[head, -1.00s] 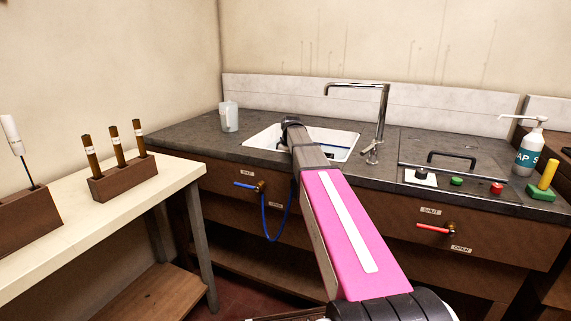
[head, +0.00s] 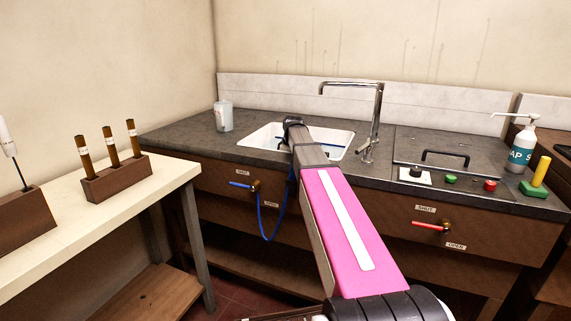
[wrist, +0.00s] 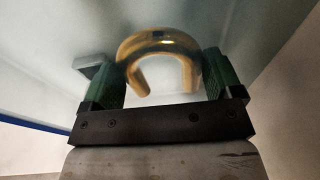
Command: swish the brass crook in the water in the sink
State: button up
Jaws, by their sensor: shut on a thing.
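The brass crook (wrist: 158,45) is a gold U-shaped tube in the wrist view, with its bend away from my gripper's body. My gripper (wrist: 163,75) is shut on it, with a green-padded finger on each side. The white sink (head: 262,137) is set in the dark counter in the head view. My arm reaches over its front edge, and my gripper's end is at the basin. My arm hides the crook in the head view. Pale, blurred surfaces lie behind the crook in the wrist view; I cannot tell whether it touches water.
A chrome faucet (head: 378,110) stands right of the sink. A clear jug (head: 223,117) stands left of it. A blue-handled valve (head: 246,186) with a blue hose is below. A handled lid (head: 445,158), buttons and a soap bottle (head: 521,148) are at the right.

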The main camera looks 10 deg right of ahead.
jog(key=shift+w+a, duration=0.15)
jog(key=shift+w+a, duration=0.35)
jog(key=shift+a, duration=0.2)
jog(key=shift+w+a, duration=0.35)
jog(key=shift+a, duration=0.2)
jog(key=shift+d, duration=0.15)
jog(key=shift+s+d, duration=0.85)
jog(key=shift+d, duration=0.25)
jog(key=shift+w, duration=0.1)
dwell(0.3)
jog(key=shift+w+a, duration=0.4)
jog(key=shift+a, duration=0.25)
jog(key=shift+w+a, duration=0.35)
jog(key=shift+a, duration=0.25)
notch_tip(320, 180, up, 22)
jog(key=shift+f, duration=0.15)
dwell(1.2)
